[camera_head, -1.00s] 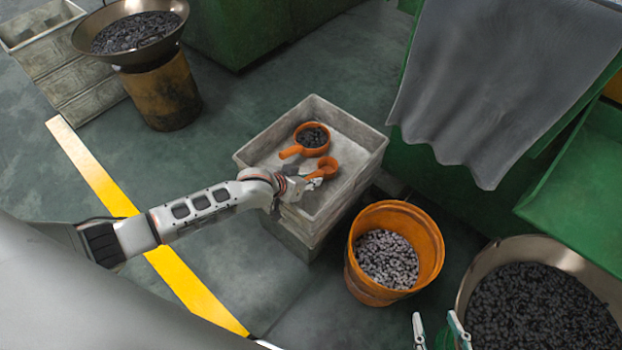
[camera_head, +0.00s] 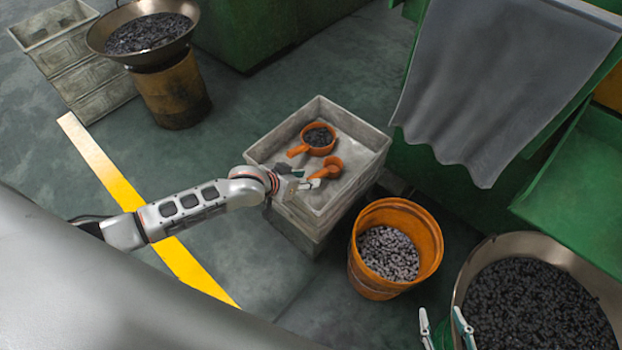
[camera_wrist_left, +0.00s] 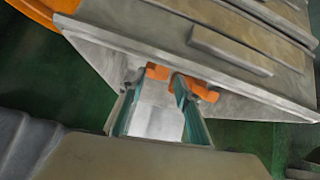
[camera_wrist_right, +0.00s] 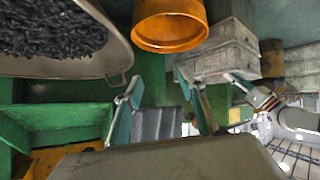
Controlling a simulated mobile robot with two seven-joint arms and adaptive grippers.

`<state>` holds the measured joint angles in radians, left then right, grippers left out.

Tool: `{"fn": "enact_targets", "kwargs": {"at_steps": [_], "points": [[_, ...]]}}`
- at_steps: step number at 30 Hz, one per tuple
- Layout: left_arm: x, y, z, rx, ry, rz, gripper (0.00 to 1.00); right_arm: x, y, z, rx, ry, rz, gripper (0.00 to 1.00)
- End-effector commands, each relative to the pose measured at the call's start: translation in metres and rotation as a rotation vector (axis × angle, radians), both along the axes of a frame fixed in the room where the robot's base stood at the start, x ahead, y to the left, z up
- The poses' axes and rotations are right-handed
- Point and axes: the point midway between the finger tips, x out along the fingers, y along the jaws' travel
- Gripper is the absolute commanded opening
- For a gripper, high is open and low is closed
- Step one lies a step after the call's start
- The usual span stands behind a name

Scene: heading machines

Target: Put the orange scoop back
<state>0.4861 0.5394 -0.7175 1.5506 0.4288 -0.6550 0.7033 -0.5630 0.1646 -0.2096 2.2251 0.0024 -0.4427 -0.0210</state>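A small orange scoop (camera_head: 329,167) lies in the top grey crate (camera_head: 376,150). A larger orange scoop (camera_head: 302,150) holding dark metal pieces sits behind it in the same crate. My left gripper (camera_head: 302,181) is at the crate's near left side, beside the small scoop's handle. Its fingers are apart. In the left wrist view orange parts (camera_wrist_left: 158,72) show at and behind the fingertips of my left gripper (camera_wrist_left: 158,92); contact is unclear. My right gripper (camera_head: 445,322) is open and empty near the bottom edge, and it is also open in the right wrist view (camera_wrist_right: 158,90).
An orange bucket (camera_head: 428,240) of metal parts stands right of the crate stack. A large pan (camera_head: 470,284) of dark pieces is at lower right. Green machinery (camera_head: 460,205) with a grey curtain (camera_head: 480,90) stands behind. Another pan (camera_head: 190,40) is upper left.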

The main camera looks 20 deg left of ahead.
Motion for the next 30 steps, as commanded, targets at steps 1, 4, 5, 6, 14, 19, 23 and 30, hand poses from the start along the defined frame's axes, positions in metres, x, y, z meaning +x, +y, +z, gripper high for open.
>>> {"fn": "enact_targets", "kwargs": {"at_steps": [1,4,5,6,14,19,23,30], "points": [[-0.004,0.003,0.016,0.001,-0.01,-0.001,0.33,0.003,-0.001,0.007,-0.002,-0.01,-0.001,0.4],[-0.017,0.008,0.025,0.001,-0.008,-0.001,0.33,0.0,-0.002,0.005,-0.003,-0.004,-0.006,0.4],[-0.02,0.01,0.028,0.002,-0.007,0.0,0.33,-0.001,-0.003,0.005,-0.003,-0.002,-0.007,0.4],[-0.023,0.011,0.03,0.001,-0.006,-0.001,0.33,-0.002,-0.004,0.004,-0.004,0.001,-0.009,0.4],[-0.035,0.015,0.035,0.001,0.001,-0.001,0.33,-0.007,-0.008,-0.004,-0.011,0.018,-0.018,0.4],[-0.036,0.015,0.034,0.001,0.002,-0.001,0.33,-0.007,-0.007,-0.005,-0.008,0.02,-0.019,0.4],[-0.036,0.015,0.034,0.001,0.002,0.0,0.33,-0.006,-0.006,-0.005,-0.007,0.019,-0.019,0.4],[-0.037,0.013,0.035,-0.001,0.0,-0.003,0.33,-0.005,-0.004,-0.001,-0.005,0.013,-0.016,0.4]]}}
